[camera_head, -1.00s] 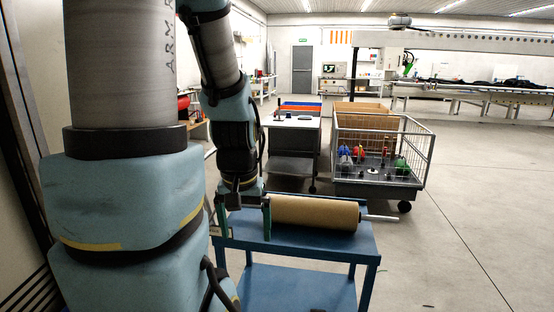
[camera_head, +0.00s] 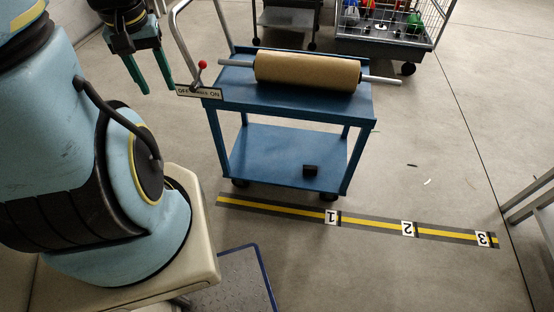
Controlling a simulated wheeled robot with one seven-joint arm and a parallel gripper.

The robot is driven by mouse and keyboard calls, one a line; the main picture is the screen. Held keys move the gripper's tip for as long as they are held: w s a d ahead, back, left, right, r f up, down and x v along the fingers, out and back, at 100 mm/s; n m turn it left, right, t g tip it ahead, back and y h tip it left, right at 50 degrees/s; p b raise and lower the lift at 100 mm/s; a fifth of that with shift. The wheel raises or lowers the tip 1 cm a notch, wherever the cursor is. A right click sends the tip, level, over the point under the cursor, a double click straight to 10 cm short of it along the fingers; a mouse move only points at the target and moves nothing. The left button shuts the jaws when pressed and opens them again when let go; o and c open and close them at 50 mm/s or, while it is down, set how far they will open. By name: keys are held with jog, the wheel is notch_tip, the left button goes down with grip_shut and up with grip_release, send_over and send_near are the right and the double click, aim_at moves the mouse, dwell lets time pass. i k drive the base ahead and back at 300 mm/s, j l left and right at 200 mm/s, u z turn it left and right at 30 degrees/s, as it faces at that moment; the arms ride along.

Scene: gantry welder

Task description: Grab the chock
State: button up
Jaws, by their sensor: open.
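A small black block (camera_head: 310,170), which looks like the chock, lies on the lower shelf of the blue cart (camera_head: 262,150), near its front right part. It is too small and dark for its exact shape to show. My gripper (camera_head: 158,90) has two green fingers, spread apart and pointing down with nothing between them. It is left of the cart, near the cart's handle, and apart from the black block.
A brown roll on a metal bar (camera_head: 308,71) lies across the cart's top. A red-knobbed lever (camera_head: 202,65) and an on/off plate (camera_head: 200,93) are at its left. A wire cage trolley (camera_head: 388,42) stands behind. Floor around the numbered yellow-black strip (camera_head: 370,223) is clear.

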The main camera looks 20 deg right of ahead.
aim_at(307, 169)
jog(key=k+l+u, duration=0.1)
jog(key=l+u, duration=0.35)
jog(key=k+l+u, duration=0.15)
jog(key=u, duration=0.3)
jog(key=k+l+u, duration=0.2)
jog(key=u, duration=0.2)
jog(key=k+l+u, duration=0.1)
jog(key=k+l, duration=0.25)
jog(key=k, duration=0.15)
jog(key=k+l+u, duration=0.15)
jog(key=k+l, duration=0.15)
jog(key=k, duration=0.15)
